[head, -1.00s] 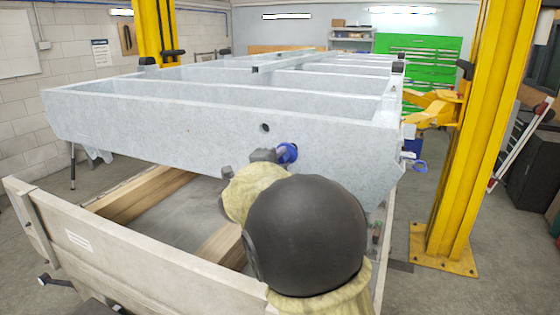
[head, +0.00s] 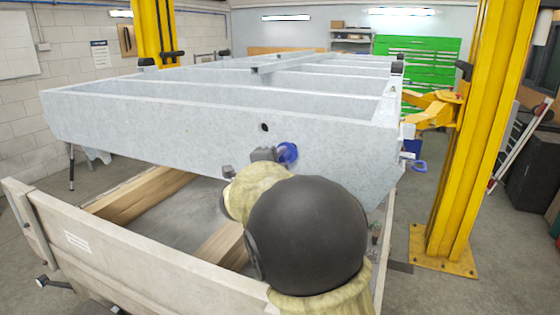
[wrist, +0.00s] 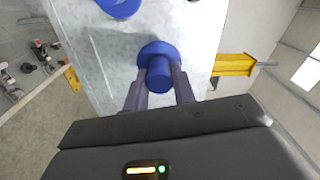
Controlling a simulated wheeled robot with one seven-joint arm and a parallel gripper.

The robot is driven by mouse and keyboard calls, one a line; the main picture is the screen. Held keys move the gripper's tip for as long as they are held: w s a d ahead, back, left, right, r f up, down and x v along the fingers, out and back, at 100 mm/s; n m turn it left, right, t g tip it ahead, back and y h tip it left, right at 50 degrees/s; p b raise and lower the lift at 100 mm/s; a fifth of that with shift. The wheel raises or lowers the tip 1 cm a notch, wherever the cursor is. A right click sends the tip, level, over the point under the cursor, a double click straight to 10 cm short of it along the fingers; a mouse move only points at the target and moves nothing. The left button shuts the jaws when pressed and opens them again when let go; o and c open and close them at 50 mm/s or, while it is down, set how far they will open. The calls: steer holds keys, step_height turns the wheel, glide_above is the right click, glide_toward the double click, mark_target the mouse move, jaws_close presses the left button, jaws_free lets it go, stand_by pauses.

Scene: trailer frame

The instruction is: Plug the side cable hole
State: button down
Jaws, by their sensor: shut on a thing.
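The grey metal trailer frame (head: 200,122) shows a small dark round hole (head: 264,127) in its near face in the head view. My gripper (wrist: 158,92) is shut on a blue plug (wrist: 158,68) in the wrist view. The plug's stem sits between the fingers, and its wide flange lies beyond, over the grey metal. In the head view a blue round piece (head: 288,152) shows beside the end of my arm, right of and below the hole. I cannot tell whether the held plug touches the metal. My arm hides part of the face.
A second blue piece (wrist: 118,6) is cut off at the wrist view's top edge. Yellow lift posts (head: 465,130) stand beside the frame. A pale low-sided trailer bed (head: 150,245) with wooden beams lies below. More blue items (head: 419,166) show near the frame's right end.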

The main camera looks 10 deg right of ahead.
steer(key=shift+w+d, duration=0.15)
steer(key=shift+w, duration=0.05)
steer(key=shift+w+d, duration=0.2)
steer(key=shift+w, duration=0.05)
steer(key=shift+x, duration=0.85)
steer(key=c, duration=1.1)
jaws_free()
steer(key=shift+w+d, duration=0.15)
steer(key=shift+w, duration=0.1)
steer(key=shift+s, duration=0.15)
